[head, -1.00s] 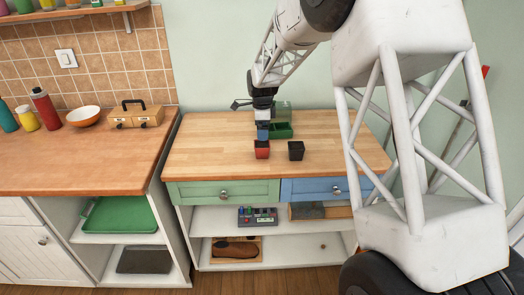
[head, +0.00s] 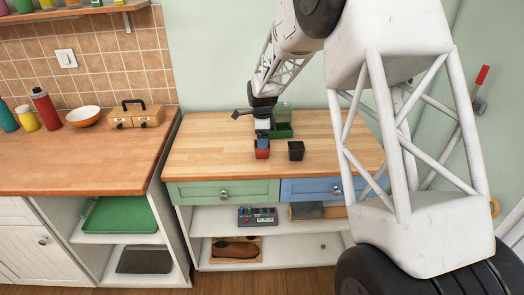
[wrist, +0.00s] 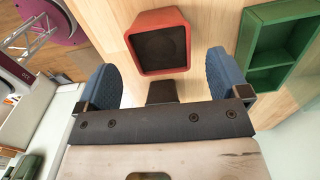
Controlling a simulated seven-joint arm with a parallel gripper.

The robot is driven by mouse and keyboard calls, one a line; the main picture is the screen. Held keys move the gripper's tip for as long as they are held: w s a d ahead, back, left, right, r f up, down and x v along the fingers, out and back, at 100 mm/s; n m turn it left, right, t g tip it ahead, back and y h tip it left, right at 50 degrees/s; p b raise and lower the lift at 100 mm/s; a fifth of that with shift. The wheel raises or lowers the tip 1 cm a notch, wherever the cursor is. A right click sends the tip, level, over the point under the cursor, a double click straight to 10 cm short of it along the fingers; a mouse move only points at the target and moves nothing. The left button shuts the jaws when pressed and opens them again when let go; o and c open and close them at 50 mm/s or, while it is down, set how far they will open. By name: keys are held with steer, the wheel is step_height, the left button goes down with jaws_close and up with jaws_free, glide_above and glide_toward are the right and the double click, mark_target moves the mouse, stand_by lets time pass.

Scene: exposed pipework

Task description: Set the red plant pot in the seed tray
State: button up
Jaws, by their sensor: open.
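The red plant pot (head: 262,152) stands upright on the wooden worktop, and its dark inside shows in the wrist view (wrist: 160,45). My gripper (head: 262,143) is just above and behind the pot in the head view. In the wrist view its two blue fingers (wrist: 165,80) are spread apart, with the pot beyond and between their tips. Nothing is held. The green seed tray (head: 284,131) sits behind the pot to the right, partly hidden by my gripper. Its compartments show in the wrist view (wrist: 275,45).
A black pot (head: 296,150) stands right of the red one, close by. The worktop (head: 205,145) is clear on the left. A red-handled lever (head: 481,82) is on the right wall.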

steer(key=shift+f, duration=2.05)
steer(key=shift+c, duration=0.4)
steer(key=c, duration=1)
